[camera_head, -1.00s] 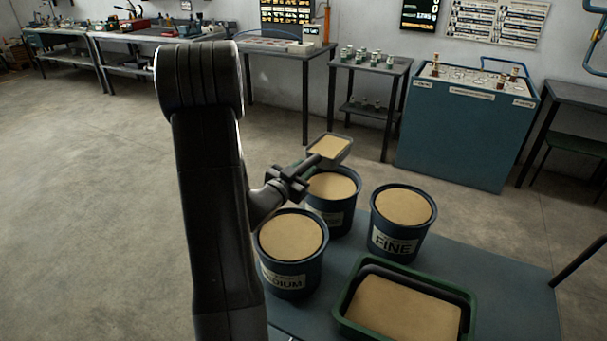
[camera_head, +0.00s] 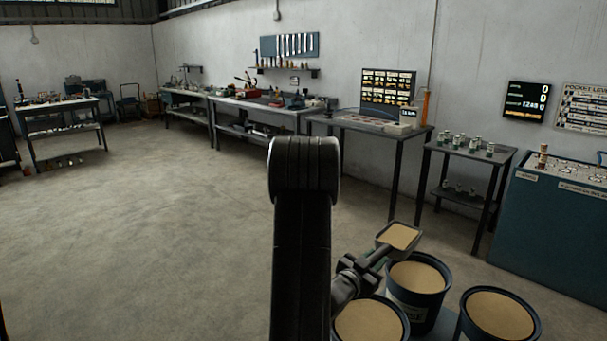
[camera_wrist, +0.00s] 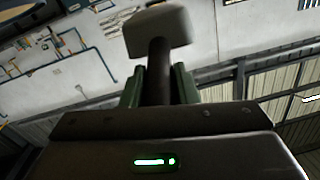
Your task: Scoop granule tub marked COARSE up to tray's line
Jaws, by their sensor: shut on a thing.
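My gripper (camera_head: 362,268) is shut on the handle of a scoop (camera_head: 400,236). The scoop's pan holds tan granules and is above and beside the rear tub (camera_head: 434,298). In the wrist view my gripper's fingers (camera_wrist: 158,88) clasp the dark handle, and the scoop (camera_wrist: 158,32) shows its pale outer side; its contents are hidden there. The rear tub is full of tan granules; its label is mostly hidden. A front-left tub (camera_head: 402,316) and a right tub (camera_head: 468,332) also hold tan granules and are cut by the lower edge. The tray is out of view now.
A stand with small jars (camera_head: 470,150) and a blue cabinet (camera_head: 555,225) stand behind the tubs. Workbenches (camera_head: 260,110) line the back wall. The concrete floor (camera_head: 150,240) to the left is clear.

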